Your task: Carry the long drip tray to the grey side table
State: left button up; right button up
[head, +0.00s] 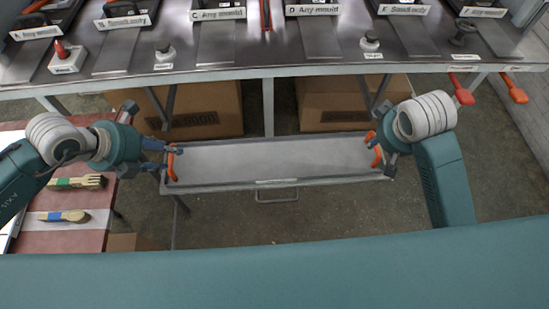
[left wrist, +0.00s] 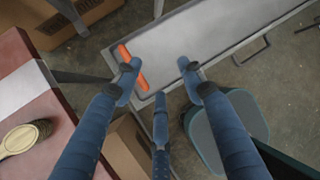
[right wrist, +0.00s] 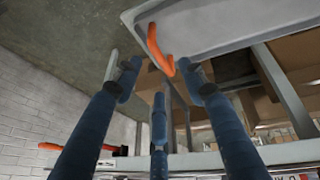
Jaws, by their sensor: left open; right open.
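The long drip tray (head: 270,160) is a shallow grey metal tray with an orange handle at each end. It lies level below the front edge of the press bench. My left gripper (head: 176,158) is open at the tray's left orange handle (head: 171,165); in the left wrist view that handle (left wrist: 132,68) shows beside one fingertip. My right gripper (head: 378,152) is open at the right orange handle (head: 376,150); in the right wrist view this handle (right wrist: 158,50) lies between the spread fingers. I cannot tell whether any finger touches. I cannot identify the grey side table.
The metal bench (head: 260,68) with labelled mould stations runs above and behind the tray. Cardboard boxes (head: 205,110) stand under it. A reddish table (head: 85,225) with brushes is at the left. Red levers (head: 461,90) stick out at the right. Concrete floor lies in front.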

pick_arm(q)
jog(key=y, duration=0.2)
send_near(169, 159)
jog(key=shift+w+a, duration=0.1)
jog(key=shift+a, duration=0.35)
pick_arm(e)
jog(key=shift+w+d+r, duration=0.2)
jog(key=shift+d+r, duration=0.05)
jog(key=shift+r, duration=0.05)
pick_arm(q)
jog(key=shift+f, duration=0.15)
pick_arm(e)
jog(key=shift+f, duration=0.15)
pick_arm(q)
jog(key=x, duration=1)
jog(key=shift+w+d+f, duration=0.1)
jog(key=shift+d+f, duration=0.15)
jog(key=shift+d, duration=0.05)
pick_arm(e)
jog(key=x, duration=1)
jog(key=shift+w+d+f, duration=0.1)
jog(key=shift+f, duration=0.15)
pick_arm(q)
grip_shut()
pick_arm(e)
grip_shut()
